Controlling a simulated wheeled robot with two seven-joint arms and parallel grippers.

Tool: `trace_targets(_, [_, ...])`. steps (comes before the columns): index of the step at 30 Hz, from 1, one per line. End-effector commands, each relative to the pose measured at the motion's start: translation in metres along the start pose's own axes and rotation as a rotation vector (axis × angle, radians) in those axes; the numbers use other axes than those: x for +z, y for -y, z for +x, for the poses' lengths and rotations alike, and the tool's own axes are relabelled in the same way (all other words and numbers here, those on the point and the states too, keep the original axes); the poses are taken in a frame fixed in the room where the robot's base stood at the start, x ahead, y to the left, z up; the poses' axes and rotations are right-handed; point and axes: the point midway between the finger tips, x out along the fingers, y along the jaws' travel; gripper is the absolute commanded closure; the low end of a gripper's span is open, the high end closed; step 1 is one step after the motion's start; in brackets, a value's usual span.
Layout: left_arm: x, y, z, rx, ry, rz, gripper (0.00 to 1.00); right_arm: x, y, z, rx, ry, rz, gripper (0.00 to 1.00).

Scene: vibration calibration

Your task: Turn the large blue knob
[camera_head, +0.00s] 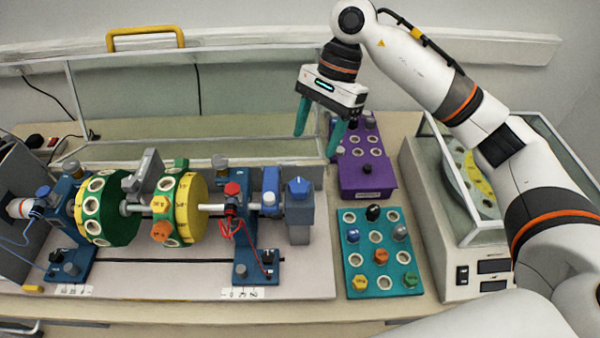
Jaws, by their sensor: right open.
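My left gripper is not in view.
The rig carries a green disc (117,205) and a yellow disc (190,205) between blue stands. A teal tray (358,262) and a purple tray (367,184) hold knobs and bolts. A raised clear cover (200,105) stands behind, and a boxed device (445,262) stands right.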

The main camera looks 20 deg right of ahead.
Motion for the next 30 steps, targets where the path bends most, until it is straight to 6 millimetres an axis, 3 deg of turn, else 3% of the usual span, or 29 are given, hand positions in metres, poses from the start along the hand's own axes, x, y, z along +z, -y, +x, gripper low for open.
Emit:
trace_targets(9, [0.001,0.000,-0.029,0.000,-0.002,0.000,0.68,-0.004,0.001,0.061,-0.004,-0.007,-0.001,0.38])
trace_targets(15, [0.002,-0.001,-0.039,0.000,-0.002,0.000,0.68,-0.003,0.000,0.091,-0.001,-0.006,0.000,0.38])
trace_targets(21, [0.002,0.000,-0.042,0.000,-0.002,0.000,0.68,-0.002,0.000,0.104,0.002,-0.005,0.000,0.38])
trace_targets(28, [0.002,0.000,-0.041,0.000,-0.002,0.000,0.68,-0.002,0.000,0.105,0.002,-0.005,-0.001,0.38])
trace_targets(30, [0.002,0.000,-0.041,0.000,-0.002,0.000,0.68,-0.002,0.000,0.105,0.002,-0.005,-0.001,0.46])
